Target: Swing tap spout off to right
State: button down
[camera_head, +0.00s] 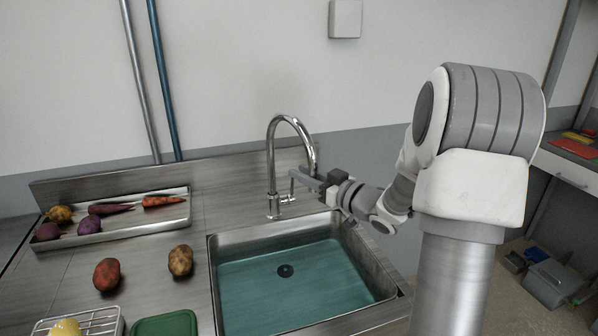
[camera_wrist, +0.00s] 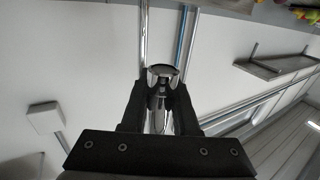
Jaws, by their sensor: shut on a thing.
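The chrome tap (camera_head: 272,180) stands upright behind the sink. Its curved spout (camera_head: 291,118) arches over to the right and its end comes down at my gripper (camera_head: 305,181). A small lever (camera_head: 291,188) shows low beside the tap's post. In the wrist view the dark fingers of my gripper (camera_wrist: 160,95) stand on either side of a shiny chrome piece, the spout (camera_wrist: 161,72), and are shut on it. The exact contact is partly hidden by the fingers.
The sink (camera_head: 232,243) in front holds greenish water. A metal tray (camera_head: 150,222) with vegetables lies to the left. A red potato (camera_head: 106,274) and a brown potato (camera_head: 180,261) lie on the counter. A green board (camera_head: 165,325) is at the front. My arm fills the right side.

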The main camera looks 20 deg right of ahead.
jog(key=w+d+n+g+y+p, duration=0.3)
jog(key=w+d+y+p, duration=0.1)
jog(key=d, duration=0.4)
jog(key=shift+w+d+n+y, duration=0.3)
jog(key=shift+d+n+y, duration=0.1)
dwell(0.4)
jog(key=c, duration=0.7)
grip_release()
